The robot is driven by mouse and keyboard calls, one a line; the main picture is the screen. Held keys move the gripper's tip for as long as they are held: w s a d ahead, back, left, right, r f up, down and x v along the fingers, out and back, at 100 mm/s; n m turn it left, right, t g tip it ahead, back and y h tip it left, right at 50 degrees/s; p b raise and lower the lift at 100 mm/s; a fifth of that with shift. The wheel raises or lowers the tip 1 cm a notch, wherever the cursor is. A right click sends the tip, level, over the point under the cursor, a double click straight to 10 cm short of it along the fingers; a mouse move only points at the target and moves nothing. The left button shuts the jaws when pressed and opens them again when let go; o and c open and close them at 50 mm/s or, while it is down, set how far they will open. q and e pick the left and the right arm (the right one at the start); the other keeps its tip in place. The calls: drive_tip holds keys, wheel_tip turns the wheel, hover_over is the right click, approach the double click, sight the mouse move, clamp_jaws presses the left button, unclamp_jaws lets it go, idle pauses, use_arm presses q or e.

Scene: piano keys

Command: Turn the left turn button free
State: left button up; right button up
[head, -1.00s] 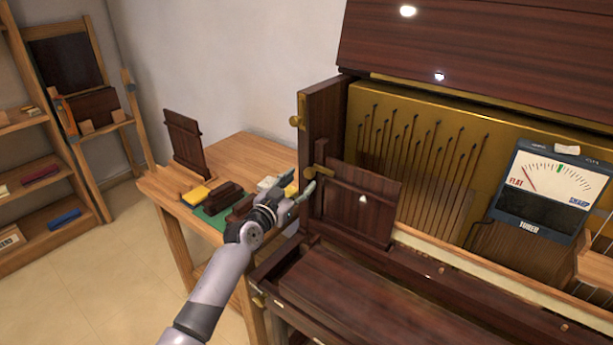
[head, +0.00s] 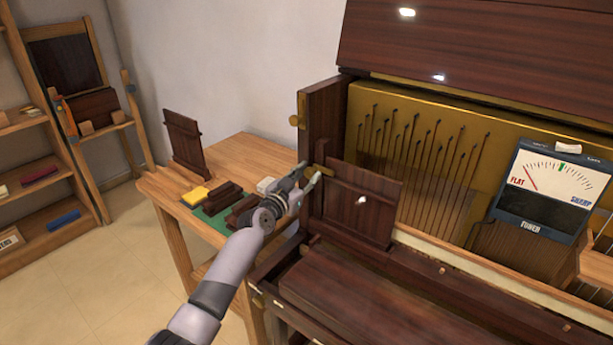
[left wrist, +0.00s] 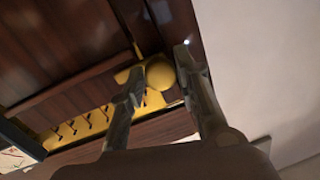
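The left turn button (head: 325,172) is a brass piece at the upper left corner of a dark wooden panel (head: 366,208) on the piano's open front. In the left wrist view its rounded brass knob (left wrist: 161,75) shows between my fingertips, with a flat brass part beside it. My left gripper (head: 310,172) is open at the button, one finger on each side of the knob. I cannot tell whether either finger touches it. My fingers partly hide the button in the head view. My right gripper is in neither view.
A tuner meter (head: 541,190) stands at the right. A wooden table (head: 245,155) holding dark blocks and a yellow block (head: 195,196) stands left of the piano. Shelves are at far left.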

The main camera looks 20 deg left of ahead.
use_arm(q)
clamp_jaws()
drive_tip(key=shift+n, duration=0.3)
drive_tip(key=n+p, duration=0.1)
drive_tip(key=n, duration=0.2)
drive_tip(key=shift+r, duration=0.1)
drive_tip(key=n+g, duration=0.1)
drive_tip(key=n, duration=0.2)
drive_tip(key=shift+a+n+p, duration=0.1)
drive_tip(key=shift+n+p, duration=0.25)
drive_tip(key=shift+n, duration=0.05)
drive_tip(key=n+h, duration=0.1)
drive_tip(key=n, duration=0.4)
drive_tip(key=shift+g+p, duration=0.3)
drive_tip(key=n, duration=0.4)
drive_tip(key=shift+a+h, duration=0.1)
drive_tip(key=shift+h, duration=0.2)
